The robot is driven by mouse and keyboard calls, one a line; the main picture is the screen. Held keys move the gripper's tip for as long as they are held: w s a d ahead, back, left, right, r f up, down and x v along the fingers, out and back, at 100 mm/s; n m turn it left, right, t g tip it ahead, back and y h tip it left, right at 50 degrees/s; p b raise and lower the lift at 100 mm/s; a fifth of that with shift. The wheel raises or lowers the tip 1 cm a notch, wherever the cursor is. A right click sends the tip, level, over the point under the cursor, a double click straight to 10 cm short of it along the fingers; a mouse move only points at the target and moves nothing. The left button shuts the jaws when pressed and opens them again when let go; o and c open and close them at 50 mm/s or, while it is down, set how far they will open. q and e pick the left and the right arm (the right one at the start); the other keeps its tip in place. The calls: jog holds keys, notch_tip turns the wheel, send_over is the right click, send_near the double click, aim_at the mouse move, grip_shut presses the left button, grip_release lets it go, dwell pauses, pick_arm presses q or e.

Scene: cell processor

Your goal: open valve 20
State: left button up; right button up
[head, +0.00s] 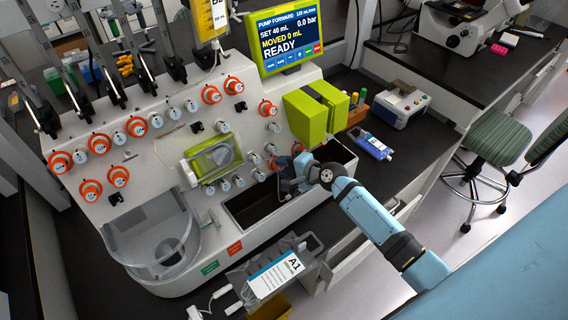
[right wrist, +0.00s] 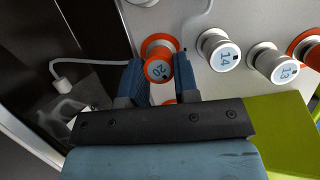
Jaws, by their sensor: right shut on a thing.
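My left gripper is not in view.
Valves 14 (right wrist: 224,55) and 13 (right wrist: 284,69) are close by. Lime green blocks (head: 307,117) stand above the gripper, and a dark recessed trough (head: 252,206) lies below it. The pump screen (head: 285,38) reads READY. A bag labelled A1 (head: 275,276) lies in front.

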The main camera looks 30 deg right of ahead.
jog(key=n+p, duration=0.1)
jog(key=n+g+p, duration=0.1)
jog(key=n, duration=0.1)
jog(key=n+h+p, duration=0.1)
jog(key=n+p, duration=0.1)
jog(key=shift+r, duration=0.4)
jog(key=n+p, duration=0.1)
jog(key=n, duration=0.1)
jog(key=shift+w+n+g, duration=0.1)
jog(key=shift+n+g, duration=0.2)
jog(key=shift+g, duration=0.1)
jog(key=shift+a+f+n+h+p, duration=0.1)
jog(key=shift+n+h+p, duration=0.2)
jog(key=shift+n+h, duration=0.3)
jog(key=shift+n+g, duration=0.3)
jog(key=shift+n, duration=0.8)
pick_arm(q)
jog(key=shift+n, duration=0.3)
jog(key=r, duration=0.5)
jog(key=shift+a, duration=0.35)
pick_arm(e)
jog(key=shift+h, duration=0.3)
jog(key=shift+a, duration=0.1)
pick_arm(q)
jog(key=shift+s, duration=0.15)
